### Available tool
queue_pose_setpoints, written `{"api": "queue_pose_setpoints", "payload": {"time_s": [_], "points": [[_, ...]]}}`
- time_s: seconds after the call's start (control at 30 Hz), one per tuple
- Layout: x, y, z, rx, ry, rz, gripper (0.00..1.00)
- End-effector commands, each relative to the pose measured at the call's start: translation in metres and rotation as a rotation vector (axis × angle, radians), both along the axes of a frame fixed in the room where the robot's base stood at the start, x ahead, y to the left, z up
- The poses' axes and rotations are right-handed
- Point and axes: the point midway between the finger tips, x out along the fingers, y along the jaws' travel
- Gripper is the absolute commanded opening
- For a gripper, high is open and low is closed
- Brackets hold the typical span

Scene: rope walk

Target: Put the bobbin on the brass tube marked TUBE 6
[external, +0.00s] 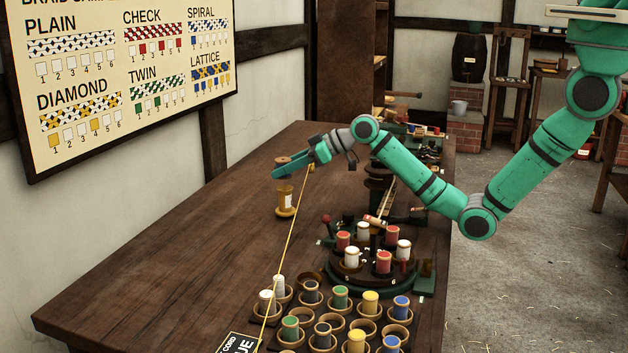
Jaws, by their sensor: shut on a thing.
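My gripper (285,167) is at the left end of the green arm, above the table, shut on a small wooden-rimmed bobbin (282,160); the fingers hide most of it. Just below the fingers is a pale bobbin (285,200) with yellow on it and wooden rims; I cannot tell whether it stands on the table or is joined to the held piece. To the right is a dark round stand (345,284) carrying several red and white bobbins. Small numbers show on its rim, but no TUBE 6 mark is readable.
A taut yellow cord (284,252) runs from beside my gripper to the table front. Wooden cups (310,299) with several coloured bobbins fill the front. A red-knobbed lever (326,219) stands left of the stand. The table's left side is clear. A pattern board (120,80) hangs behind.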

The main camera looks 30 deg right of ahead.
Motion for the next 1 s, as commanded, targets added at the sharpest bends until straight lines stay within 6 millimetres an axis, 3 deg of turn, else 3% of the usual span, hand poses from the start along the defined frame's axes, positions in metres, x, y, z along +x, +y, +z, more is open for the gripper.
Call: {"api": "queue_pose_setpoints", "payload": {"time_s": [0.1,0.2,0.7,0.73,0.8,1.0], "points": [[-0.001,-0.001,-0.020,-0.001,0.006,-0.001,0.07],[-0.001,0.000,-0.027,-0.001,0.002,0.000,0.07],[-0.001,0.000,-0.033,0.000,0.002,0.000,0.07],[-0.001,0.000,-0.033,0.000,0.002,0.000,0.35],[-0.001,0.000,-0.033,0.001,0.001,0.000,0.52],[-0.001,0.000,-0.033,0.000,0.002,0.000,0.54]]}}
